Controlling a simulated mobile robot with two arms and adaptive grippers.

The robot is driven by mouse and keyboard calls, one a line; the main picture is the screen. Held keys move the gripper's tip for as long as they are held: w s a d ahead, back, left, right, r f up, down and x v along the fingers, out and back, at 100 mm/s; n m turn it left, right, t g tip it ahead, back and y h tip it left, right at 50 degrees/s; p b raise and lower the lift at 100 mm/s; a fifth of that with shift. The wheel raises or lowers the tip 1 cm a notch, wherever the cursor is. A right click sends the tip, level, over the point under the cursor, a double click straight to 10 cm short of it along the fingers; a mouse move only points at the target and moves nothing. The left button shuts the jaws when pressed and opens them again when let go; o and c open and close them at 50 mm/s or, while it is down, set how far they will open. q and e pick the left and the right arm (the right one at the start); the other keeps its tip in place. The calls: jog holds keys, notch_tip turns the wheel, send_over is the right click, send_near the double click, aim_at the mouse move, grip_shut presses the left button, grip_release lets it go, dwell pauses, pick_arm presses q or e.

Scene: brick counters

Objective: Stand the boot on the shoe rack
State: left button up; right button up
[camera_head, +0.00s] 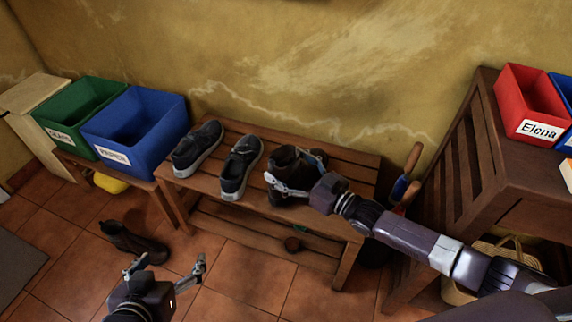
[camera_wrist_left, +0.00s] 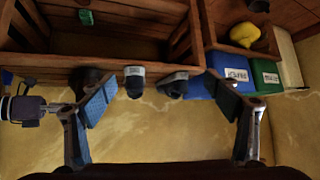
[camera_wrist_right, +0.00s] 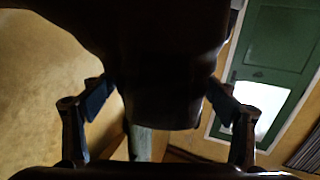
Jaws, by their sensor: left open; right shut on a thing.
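A dark brown boot (camera_head: 289,165) is upright at the right part of the top of the wooden shoe rack (camera_head: 262,132). My right gripper (camera_head: 294,176) is shut around it, a finger on each side. Whether its sole touches the slats is hidden. The boot fills the middle of the right wrist view (camera_wrist_right: 165,70) as a dark shape. A second dark boot (camera_head: 135,243) is on the tiled floor left of the rack. My left gripper (camera_head: 168,266) is open and empty, low in front of it. The left wrist view shows its spread pads (camera_wrist_left: 162,103).
Two grey sneakers (camera_head: 198,147) (camera_head: 240,167) stand on the rack's left part. A blue bin (camera_head: 135,135) and a green bin (camera_head: 75,115) stand left. A slatted wooden unit (camera_head: 465,170) with a red bin (camera_head: 530,105) stands right.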

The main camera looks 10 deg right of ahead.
pick_arm(q)
jog(key=shift+w+d+r, duration=0.2)
jog(key=shift+w+r, duration=0.15)
dwell(0.3)
pick_arm(e)
jog(key=o, duration=2)
pick_arm(q)
jog(key=shift+r+t, duration=0.1)
jog(key=shift+t, duration=0.2)
pick_arm(e)
jog(key=shift+o, duration=0.5)
pick_arm(q)
jog(key=shift+w, duration=0.1)
pick_arm(e)
jog(key=shift+f, duration=0.1)
jog(key=shift+f, duration=0.1)
jog(key=v, duration=1.2)
